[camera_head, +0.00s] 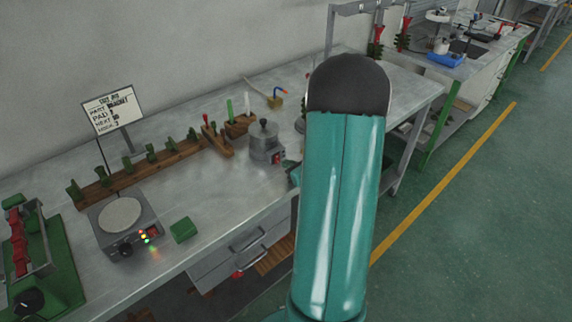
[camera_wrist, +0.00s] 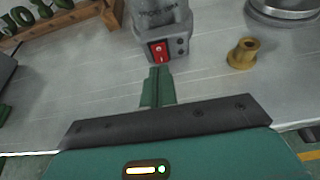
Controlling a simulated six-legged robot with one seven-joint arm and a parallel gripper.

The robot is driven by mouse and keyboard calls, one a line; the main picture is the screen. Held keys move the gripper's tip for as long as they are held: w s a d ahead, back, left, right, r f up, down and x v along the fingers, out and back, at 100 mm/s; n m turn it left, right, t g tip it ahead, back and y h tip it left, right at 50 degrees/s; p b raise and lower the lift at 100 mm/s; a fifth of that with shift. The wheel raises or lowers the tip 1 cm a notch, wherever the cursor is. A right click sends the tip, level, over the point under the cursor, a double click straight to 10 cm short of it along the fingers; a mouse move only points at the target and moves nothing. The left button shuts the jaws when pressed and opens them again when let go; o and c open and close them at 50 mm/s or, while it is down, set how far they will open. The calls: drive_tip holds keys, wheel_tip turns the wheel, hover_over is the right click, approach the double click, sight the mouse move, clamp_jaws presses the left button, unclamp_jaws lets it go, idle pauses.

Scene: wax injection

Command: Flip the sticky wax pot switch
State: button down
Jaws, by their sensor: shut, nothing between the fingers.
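The sticky wax pot (camera_head: 265,141) is a grey metal pot with a lidded top, standing on the bench left of my arm in the head view. In the wrist view its grey base (camera_wrist: 162,22) is at the top centre. The red rocker switch (camera_wrist: 158,51) is on its front face, with small dark round parts beside it. My gripper (camera_wrist: 158,72) is shut and empty, its green fingertips just below the switch in the picture. I cannot tell whether the tips touch it. In the head view my arm hides most of the gripper.
A brass spool-shaped piece (camera_wrist: 242,54) and a round metal vessel (camera_wrist: 285,10) stand right of the pot. A wooden rack (camera_head: 150,168) with green pieces runs along the bench. A hotplate (camera_head: 124,226) and green block (camera_head: 184,230) are at left. Bare bench lies before the pot.

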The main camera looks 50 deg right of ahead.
drive_tip(key=shift+s+d+r, duration=0.1)
drive_tip(key=shift+s, duration=0.25)
drive_tip(key=v, duration=1)
drive_tip(key=shift+s, duration=0.1)
drive_tip(key=shift+s+f, duration=0.25)
drive_tip(key=shift+f, duration=0.5)
drive_tip(key=shift+w, duration=0.15)
